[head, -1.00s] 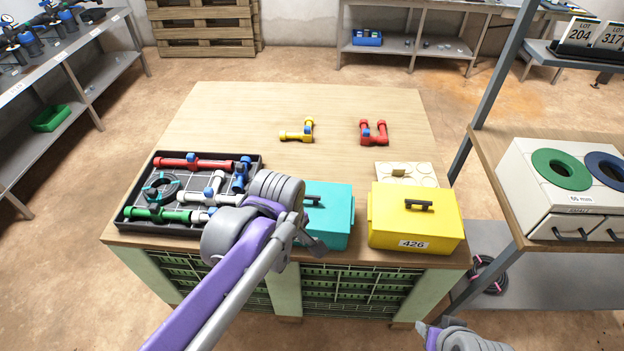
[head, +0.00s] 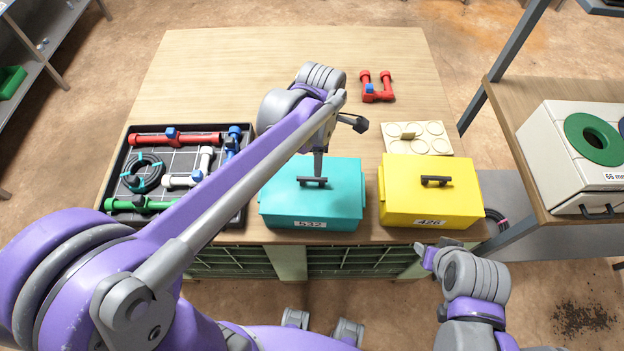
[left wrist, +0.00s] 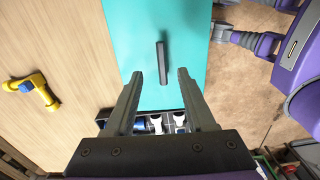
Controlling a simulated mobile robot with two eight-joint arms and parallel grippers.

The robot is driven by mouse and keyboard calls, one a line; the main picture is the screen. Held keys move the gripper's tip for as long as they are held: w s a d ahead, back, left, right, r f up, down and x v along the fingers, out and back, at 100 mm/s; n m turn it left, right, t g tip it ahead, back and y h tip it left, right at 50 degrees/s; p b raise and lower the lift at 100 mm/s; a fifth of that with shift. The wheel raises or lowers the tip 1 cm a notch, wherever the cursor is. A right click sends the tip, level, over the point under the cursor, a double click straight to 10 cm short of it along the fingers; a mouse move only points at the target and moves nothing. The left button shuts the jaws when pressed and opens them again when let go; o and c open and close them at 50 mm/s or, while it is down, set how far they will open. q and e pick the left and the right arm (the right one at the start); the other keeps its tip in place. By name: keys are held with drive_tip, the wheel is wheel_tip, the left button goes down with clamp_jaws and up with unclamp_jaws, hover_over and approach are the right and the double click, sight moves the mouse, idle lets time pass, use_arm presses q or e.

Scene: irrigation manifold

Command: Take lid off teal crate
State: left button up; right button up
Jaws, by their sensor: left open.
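The teal crate (head: 310,212), labelled 532, stands at the table's front edge with its teal lid (head: 340,176) on. A dark bar handle (head: 312,182) sits on the lid's middle. My left gripper (head: 318,174) points down just above the handle, its fingers partly hidden by my wrist. In the left wrist view my left gripper (left wrist: 160,74) is open and empty. There the handle (left wrist: 162,62) shows between and a little beyond the fingertips, over the teal lid (left wrist: 135,35). My right gripper (head: 432,252) is low in front of the table, away from the crate; its jaws are unclear.
A yellow crate (head: 430,205) stands close right of the teal one. A black tray (head: 118,165) of pipes lies left. Behind are a pale board with circles (head: 425,140) and a red pipe piece (head: 376,92). A yellow pipe piece (left wrist: 38,95) lies on the table (head: 220,70).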

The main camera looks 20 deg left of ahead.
sight(312, 182)
use_arm(q)
wheel_tip(312, 182, down, 8)
drive_tip(key=shift+s+r, duration=0.1)
idle(0.4)
drive_tip(key=shift+c, duration=0.3)
clamp_jaws()
